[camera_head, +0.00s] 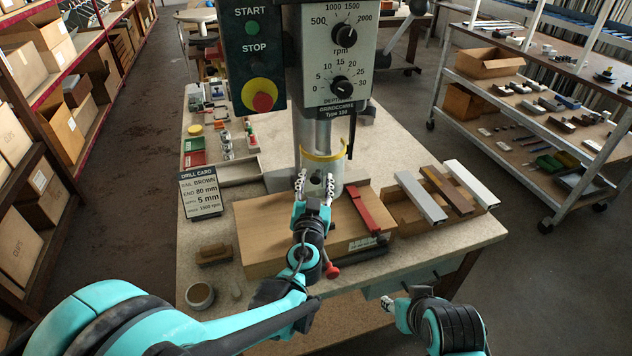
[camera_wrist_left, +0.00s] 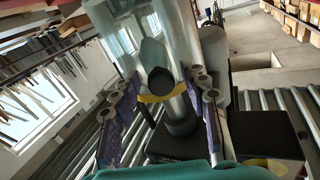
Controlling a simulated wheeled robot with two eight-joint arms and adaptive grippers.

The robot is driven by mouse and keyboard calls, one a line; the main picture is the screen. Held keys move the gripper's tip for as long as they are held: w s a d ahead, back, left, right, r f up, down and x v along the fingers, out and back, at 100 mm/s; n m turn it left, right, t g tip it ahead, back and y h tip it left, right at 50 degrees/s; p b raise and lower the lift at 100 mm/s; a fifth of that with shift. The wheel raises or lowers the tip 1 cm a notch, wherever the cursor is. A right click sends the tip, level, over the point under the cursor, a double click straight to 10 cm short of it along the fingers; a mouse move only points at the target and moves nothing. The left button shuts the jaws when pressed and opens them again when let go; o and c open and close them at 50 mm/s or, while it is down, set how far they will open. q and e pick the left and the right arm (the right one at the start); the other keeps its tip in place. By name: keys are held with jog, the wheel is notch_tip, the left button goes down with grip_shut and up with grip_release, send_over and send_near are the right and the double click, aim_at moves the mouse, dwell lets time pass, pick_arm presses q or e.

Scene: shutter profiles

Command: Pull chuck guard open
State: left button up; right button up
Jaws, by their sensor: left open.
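The drill press stands at the back middle of the bench. Its chuck guard (camera_head: 328,157) is a clear curved shield with a yellow band, below the control panel and around the chuck. The yellow band (camera_wrist_left: 160,98) also shows in the left wrist view, between the two fingers. My left gripper (camera_head: 315,182) is open in front of the guard, with fingers spread to either side. I cannot tell if they touch it. It also shows in the left wrist view (camera_wrist_left: 163,105). My right gripper (camera_head: 390,303) is low at the bench's front edge, and its fingers are too small to read.
A wooden block (camera_head: 260,235) lies under my left gripper, with a red bar (camera_head: 366,208) on it. A box of profiles (camera_head: 400,217) sits at right. A drill card (camera_head: 201,192) stands at left. A round tin (camera_head: 199,295) is near the front left corner.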

pick_arm(q)
jog(key=shift+w, duration=0.3)
grip_shut()
